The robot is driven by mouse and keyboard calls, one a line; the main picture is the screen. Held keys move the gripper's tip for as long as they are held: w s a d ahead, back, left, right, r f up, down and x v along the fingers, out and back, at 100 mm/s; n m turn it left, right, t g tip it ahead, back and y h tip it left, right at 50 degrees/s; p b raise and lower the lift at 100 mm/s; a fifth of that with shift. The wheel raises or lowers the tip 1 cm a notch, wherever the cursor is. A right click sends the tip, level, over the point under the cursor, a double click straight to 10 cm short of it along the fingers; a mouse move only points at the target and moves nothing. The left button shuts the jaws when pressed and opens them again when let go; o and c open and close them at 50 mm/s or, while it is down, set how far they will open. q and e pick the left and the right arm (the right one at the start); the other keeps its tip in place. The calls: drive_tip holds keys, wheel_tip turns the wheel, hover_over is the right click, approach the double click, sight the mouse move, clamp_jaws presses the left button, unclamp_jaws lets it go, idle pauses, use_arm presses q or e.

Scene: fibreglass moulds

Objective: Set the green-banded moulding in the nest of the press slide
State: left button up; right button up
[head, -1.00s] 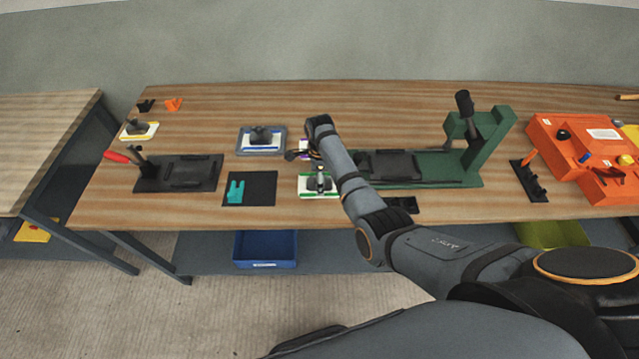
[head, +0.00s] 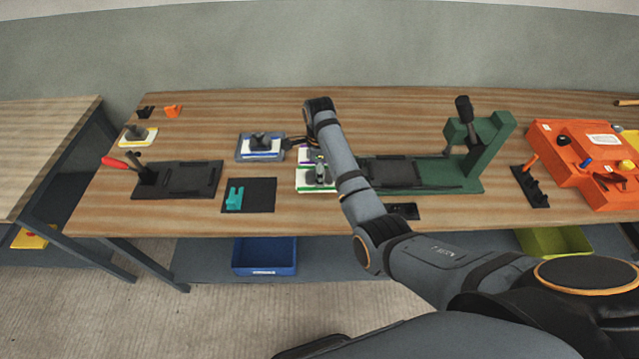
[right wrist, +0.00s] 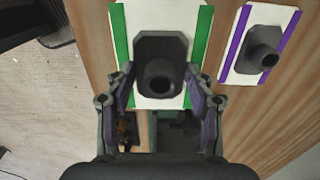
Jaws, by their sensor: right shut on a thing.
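The green-banded moulding (head: 303,185) is a white plate with green edge bands and a dark grey boss. My right gripper (right wrist: 160,80) is shut on the boss, one finger on each side, in the right wrist view. The plate (right wrist: 146,19) appears level, a little above the bench at mid-front. The green press (head: 490,150) stands right of it; its slide has a black rectangular nest (head: 393,171), partly behind my right arm. The nest looks empty. My left gripper is out of view.
A purple-banded moulding (right wrist: 277,30) lies close behind, partly hidden in the head view. A blue-banded moulding sits in a grey tray (head: 240,154). A black mat (head: 262,197) with a teal piece and a black toggle fixture (head: 178,180) are left. An orange machine (head: 560,150) stands right.

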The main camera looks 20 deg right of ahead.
wheel_tip(320, 180, up, 3)
drive_tip(key=shift+r, duration=0.1)
drive_tip(key=shift+f+b, duration=0.6)
drive_tip(key=shift+b, duration=0.25)
drive_tip(key=shift+r, duration=0.1)
